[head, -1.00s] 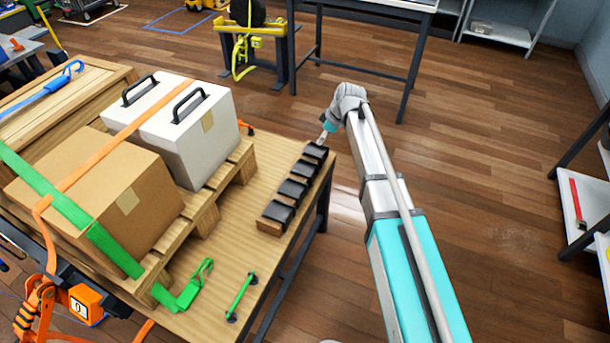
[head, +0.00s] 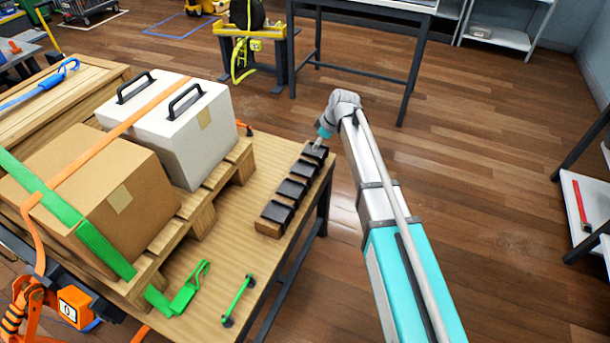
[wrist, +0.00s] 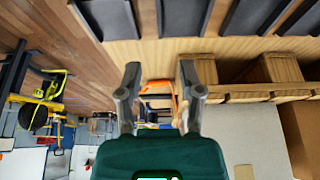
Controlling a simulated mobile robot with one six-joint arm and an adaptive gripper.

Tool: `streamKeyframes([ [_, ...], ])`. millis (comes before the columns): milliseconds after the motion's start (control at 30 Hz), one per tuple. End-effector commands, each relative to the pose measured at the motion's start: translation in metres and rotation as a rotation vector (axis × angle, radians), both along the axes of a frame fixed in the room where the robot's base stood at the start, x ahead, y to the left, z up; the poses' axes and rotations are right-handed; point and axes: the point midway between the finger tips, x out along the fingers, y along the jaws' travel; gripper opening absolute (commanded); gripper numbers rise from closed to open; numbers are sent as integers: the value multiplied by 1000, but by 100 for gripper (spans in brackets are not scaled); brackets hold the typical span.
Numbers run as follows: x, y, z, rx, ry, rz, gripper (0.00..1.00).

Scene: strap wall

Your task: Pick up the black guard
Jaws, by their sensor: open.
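Several black guards sit in a row on a wooden strip along the right edge of the table. In the head view, the far-end guard (head: 315,152) is closest to my gripper (head: 319,143); the near-end guard (head: 277,212) is farthest from it. My gripper is just above the far end of the row, and its fingers are small and partly hidden there. In the wrist view my gripper (wrist: 165,82) has its two fingers apart with nothing between them. Guards show along the top of that view, one (wrist: 185,16) roughly ahead of the gap. I cannot tell whether the fingers touch any guard.
A wooden pallet (head: 203,222) with a cardboard box (head: 85,190) and a white case (head: 180,128) stands left of the guards. A green strap end (head: 185,292) and a green rod (head: 238,300) lie on the near table. Floor right of the table is open.

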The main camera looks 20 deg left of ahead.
Motion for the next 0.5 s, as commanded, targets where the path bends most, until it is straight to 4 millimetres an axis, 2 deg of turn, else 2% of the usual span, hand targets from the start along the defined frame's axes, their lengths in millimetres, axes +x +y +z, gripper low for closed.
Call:
streamKeyframes([
  [33,0,2,-8,0,0,0,49],
  [500,1,16,-40,0,0,0,49],
])
